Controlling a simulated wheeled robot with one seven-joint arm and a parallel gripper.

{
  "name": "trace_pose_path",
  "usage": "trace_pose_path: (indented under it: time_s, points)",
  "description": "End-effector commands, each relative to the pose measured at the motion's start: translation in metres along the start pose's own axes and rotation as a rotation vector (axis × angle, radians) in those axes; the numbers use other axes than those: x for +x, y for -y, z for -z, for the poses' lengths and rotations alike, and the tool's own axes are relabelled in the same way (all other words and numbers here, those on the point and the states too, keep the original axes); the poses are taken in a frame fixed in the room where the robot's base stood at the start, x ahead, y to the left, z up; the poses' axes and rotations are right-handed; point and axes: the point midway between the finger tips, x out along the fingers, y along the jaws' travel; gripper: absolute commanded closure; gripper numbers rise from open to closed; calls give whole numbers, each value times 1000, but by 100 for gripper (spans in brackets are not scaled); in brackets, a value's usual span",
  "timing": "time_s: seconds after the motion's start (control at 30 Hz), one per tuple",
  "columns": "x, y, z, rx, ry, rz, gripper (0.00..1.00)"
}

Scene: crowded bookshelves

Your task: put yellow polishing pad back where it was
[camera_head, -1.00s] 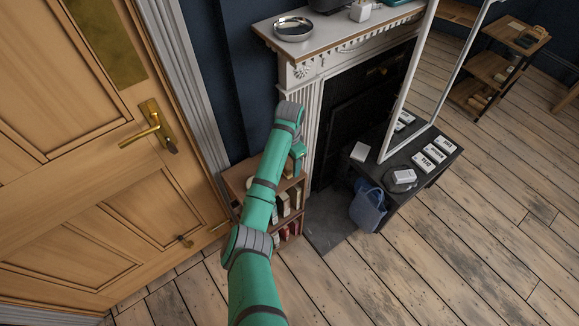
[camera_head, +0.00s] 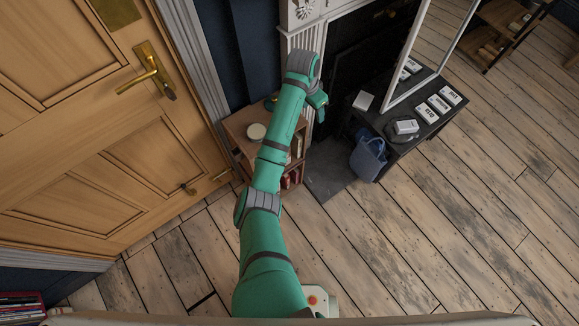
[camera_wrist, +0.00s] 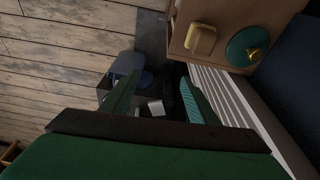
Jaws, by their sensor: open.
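A pale yellowish pad with rounded edges (camera_wrist: 201,40), which looks like the yellow polishing pad, lies on the wooden top of a small bookshelf (camera_head: 238,122). It also shows as a pale round shape in the head view (camera_head: 257,131). Beside it sits a teal disc with a gold knob (camera_wrist: 248,47). My gripper (camera_wrist: 158,78) is open, with nothing between its fingers. It is apart from the pad, which lies beyond the right finger in the wrist view. In the head view my gripper (camera_head: 318,102) hangs right of the bookshelf, in front of the fireplace; its fingers are unclear.
A dark low table (camera_head: 412,130) with several white boxes stands to the right, with a blue bag (camera_head: 368,156) by it. A white frame (camera_head: 420,55) rises from the table. The wooden door (camera_head: 120,175) is left of the bookshelf. The floor in front is clear.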

Motion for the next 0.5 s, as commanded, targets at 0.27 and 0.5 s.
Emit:
trace_pose_path:
  time_s: [0.27,0.5]
  points:
    - [66,-82,18,-140,-268,-3,46]
    - [94,-138,8,-297,-457,23,46]
